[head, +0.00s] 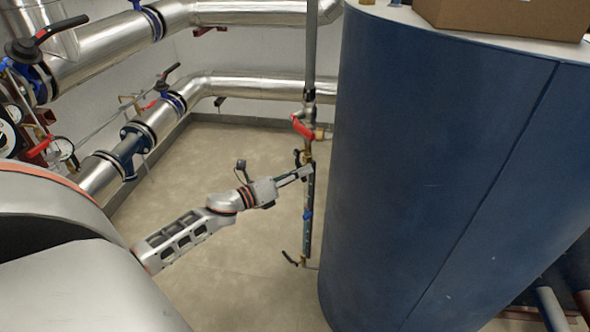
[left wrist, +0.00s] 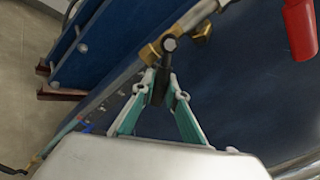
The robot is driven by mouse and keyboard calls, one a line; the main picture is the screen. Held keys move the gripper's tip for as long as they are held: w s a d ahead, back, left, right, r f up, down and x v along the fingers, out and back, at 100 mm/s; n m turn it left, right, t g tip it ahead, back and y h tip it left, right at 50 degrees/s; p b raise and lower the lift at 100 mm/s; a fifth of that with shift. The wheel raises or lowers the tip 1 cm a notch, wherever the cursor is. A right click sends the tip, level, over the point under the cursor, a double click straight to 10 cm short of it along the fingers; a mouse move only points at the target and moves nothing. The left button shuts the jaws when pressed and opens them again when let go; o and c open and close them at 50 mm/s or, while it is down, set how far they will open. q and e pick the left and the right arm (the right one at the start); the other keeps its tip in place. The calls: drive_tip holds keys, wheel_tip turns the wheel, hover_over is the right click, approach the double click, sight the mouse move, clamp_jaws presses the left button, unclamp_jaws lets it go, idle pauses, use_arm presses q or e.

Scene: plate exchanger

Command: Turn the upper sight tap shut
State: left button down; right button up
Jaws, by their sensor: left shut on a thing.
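The sight glass (head: 308,195) is a thin upright tube in front of the blue tank. Its upper sight tap has a brass body and a black lever (left wrist: 160,88). In the left wrist view the brass body (left wrist: 150,54) is just beyond my fingertips. My left gripper (head: 306,172) reaches the tap from the left. In the left wrist view its fingers (left wrist: 160,90) are closed around the black lever, which hides between them in part. The lower tap (head: 291,259) has a dark lever pointing out to the left. My right gripper is not in view.
A red-handled valve (head: 302,128) sits just above the upper tap, and its red handle (left wrist: 300,28) hangs at the wrist view's upper right. The blue tank (head: 430,180) stands close on the right. Silver pipes (head: 150,120) run along the walls. The floor (head: 220,160) left of the sight glass is clear.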

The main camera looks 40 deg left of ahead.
sight(306, 178)
use_arm(q)
drive_tip(key=r+n+p, duration=0.1)
drive_tip(key=n, duration=0.1)
drive_tip(key=d+r+n+p, duration=0.1)
drive_tip(key=shift+s+d+r+n+p, duration=0.1)
drive_tip(key=shift+d+r+n+p, duration=0.05)
drive_tip(key=shift+n+p, duration=0.25)
drive_tip(key=n+p, duration=0.1)
drive_tip(key=r+n+p, duration=0.1)
drive_tip(key=shift+d+n, duration=0.25)
drive_tip(key=shift+n, duration=0.05)
drive_tip(key=shift+s+d+r+n+p, duration=0.15)
drive_tip(key=shift+r+n+p, duration=0.25)
drive_tip(key=shift+n+p, duration=0.6)
drive_tip(key=shift+r+n+p, duration=0.2)
drive_tip(key=shift+n+p, duration=0.3)
drive_tip(key=shift+n, duration=0.5)
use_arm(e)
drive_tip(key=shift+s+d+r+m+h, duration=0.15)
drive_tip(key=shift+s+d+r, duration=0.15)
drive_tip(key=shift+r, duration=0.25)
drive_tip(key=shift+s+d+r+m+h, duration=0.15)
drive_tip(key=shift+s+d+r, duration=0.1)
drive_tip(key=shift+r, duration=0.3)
use_arm(q)
drive_tip(key=c, duration=2)
unclamp_jaws()
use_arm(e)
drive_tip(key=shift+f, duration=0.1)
